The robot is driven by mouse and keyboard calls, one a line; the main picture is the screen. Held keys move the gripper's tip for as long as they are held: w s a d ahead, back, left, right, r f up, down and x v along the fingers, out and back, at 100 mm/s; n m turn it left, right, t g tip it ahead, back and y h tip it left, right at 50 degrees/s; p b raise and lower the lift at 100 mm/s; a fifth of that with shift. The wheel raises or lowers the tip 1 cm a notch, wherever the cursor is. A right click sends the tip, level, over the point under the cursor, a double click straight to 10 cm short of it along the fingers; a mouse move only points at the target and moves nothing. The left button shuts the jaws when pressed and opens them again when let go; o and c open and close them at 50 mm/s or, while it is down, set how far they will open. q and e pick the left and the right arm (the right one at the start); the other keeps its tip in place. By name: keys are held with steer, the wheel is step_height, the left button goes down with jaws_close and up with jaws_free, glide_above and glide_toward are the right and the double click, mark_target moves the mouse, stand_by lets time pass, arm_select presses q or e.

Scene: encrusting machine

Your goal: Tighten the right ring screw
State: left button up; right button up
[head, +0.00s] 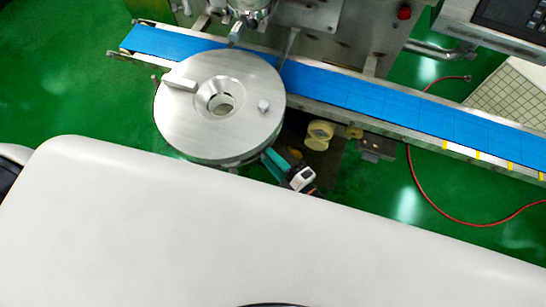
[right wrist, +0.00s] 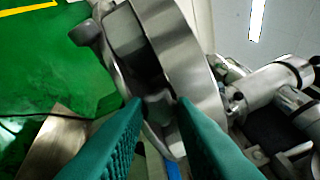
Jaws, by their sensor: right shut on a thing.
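The round steel ring disc (head: 185,125) of the machine has a funnel hole in its middle and a small knob on top. My right gripper (head: 269,156) reaches in at the disc's lower right edge, under its rim. In the right wrist view its green ridged fingers (right wrist: 160,102) are shut on a small grey metal part, the ring screw (right wrist: 158,110), at the side of the steel ring (right wrist: 190,60). The fingers hide much of the screw, so its depth cannot be told. My left gripper is not in view.
A blue conveyor belt (head: 390,100) runs behind the disc to the right. Another knob (right wrist: 86,33) sticks out from the ring at upper left in the wrist view. A red cable (head: 425,190) lies on the green floor. A pale surface (head: 200,240) fills the foreground.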

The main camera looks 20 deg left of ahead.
steer(key=m+p, duration=0.1)
steer(key=m, duration=0.7)
steer(key=shift+f+m, duration=0.1)
steer(key=shift+m, duration=0.3)
steer(key=shift+s+m, duration=0.1)
steer(key=shift+m, duration=0.2)
steer(key=o, duration=1)
steer(key=shift+d, duration=0.1)
steer(key=b+v, duration=0.2)
steer(key=v, duration=1)
steer(key=shift+b, duration=0.4)
